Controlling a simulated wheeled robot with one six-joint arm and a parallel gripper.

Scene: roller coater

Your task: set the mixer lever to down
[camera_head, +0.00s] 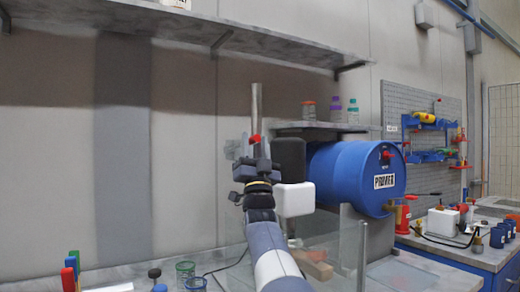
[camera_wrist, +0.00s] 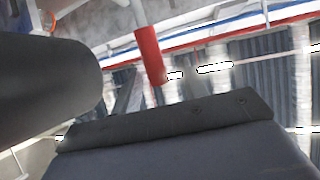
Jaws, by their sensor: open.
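The mixer has a black rounded housing (camera_head: 290,160) and a white box (camera_head: 293,199) below it, beside an upright metal post (camera_head: 256,108), in the head view. A small red lever tip (camera_head: 256,139) shows just above my gripper (camera_head: 255,155), near the post. In the wrist view, the red lever grip (camera_wrist: 149,55) sits on a light rod coming from the top edge. My gripper is open and close to the lever. I cannot tell whether it touches it. The lever's base is hidden in the head view, and its setting is unclear.
A blue drum (camera_head: 352,178) labelled PRIMER lies right of the mixer. Bottles stand on a small shelf (camera_head: 318,126) above it. A long shelf (camera_head: 225,28) runs overhead. Colored-handled tools (camera_head: 72,265) and mesh cups (camera_head: 186,272) stand at lower left. A clear panel rises at right.

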